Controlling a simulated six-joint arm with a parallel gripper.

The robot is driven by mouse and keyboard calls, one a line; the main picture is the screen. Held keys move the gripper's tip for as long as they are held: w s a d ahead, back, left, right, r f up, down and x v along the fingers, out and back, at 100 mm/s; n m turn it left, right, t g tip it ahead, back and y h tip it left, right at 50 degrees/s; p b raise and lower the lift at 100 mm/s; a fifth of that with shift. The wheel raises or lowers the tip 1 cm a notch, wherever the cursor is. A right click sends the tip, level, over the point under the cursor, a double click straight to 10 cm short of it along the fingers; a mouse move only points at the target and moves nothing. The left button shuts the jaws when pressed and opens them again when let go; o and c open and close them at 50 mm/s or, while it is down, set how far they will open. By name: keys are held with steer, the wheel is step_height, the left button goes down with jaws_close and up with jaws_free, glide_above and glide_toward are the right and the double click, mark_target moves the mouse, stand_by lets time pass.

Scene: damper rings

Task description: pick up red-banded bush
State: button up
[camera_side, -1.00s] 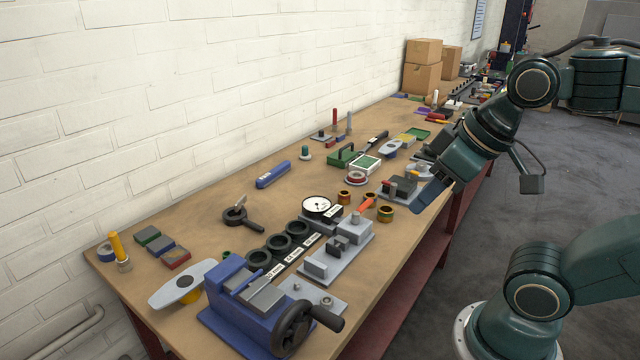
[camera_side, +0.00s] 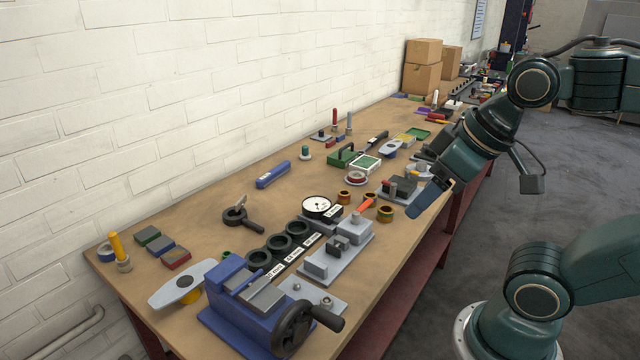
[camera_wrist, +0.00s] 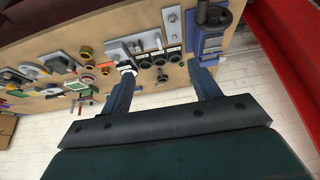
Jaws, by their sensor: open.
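Several small bronze bushes stand in the middle of the bench. One bush (camera_side: 344,197) is by the dial gauge, another (camera_side: 370,199) is behind an orange-red handle, and a larger one (camera_side: 385,213) is nearest my gripper. Their bands are too small to tell which is red. In the wrist view a bronze bush (camera_wrist: 86,50) shows at the upper left. My gripper (camera_side: 413,212) is at the bench's right edge, to the right of the larger bush and apart from it. In the wrist view its two fingers (camera_wrist: 162,72) are spread with nothing between them.
A blue vise (camera_side: 245,310) stands at the near end. Black rings (camera_side: 280,243), a dial gauge (camera_side: 317,206) and a grey fixture (camera_side: 337,250) lie close to the bushes. Grey blocks (camera_side: 402,186) stand just behind my gripper.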

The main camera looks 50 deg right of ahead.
steer(key=shift+w, duration=0.1)
steer(key=w+d+r+n+g, duration=0.1)
steer(key=w+d+r, duration=0.1)
steer(key=w, duration=0.4)
steer(key=w+d+r+n, duration=0.1)
steer(key=w+d+r, duration=0.1)
steer(key=w, duration=0.4)
steer(key=n+g+y, duration=0.2)
steer(key=n, duration=0.3)
glide_above(344, 193)
steer(key=s, duration=0.2)
steer(key=shift+w+a+f, duration=0.1)
steer(key=shift+w+f, duration=0.05)
steer(key=shift+f, duration=13.85)
steer(key=shift+f, duration=0.1)
steer(key=shift+x, duration=2.5)
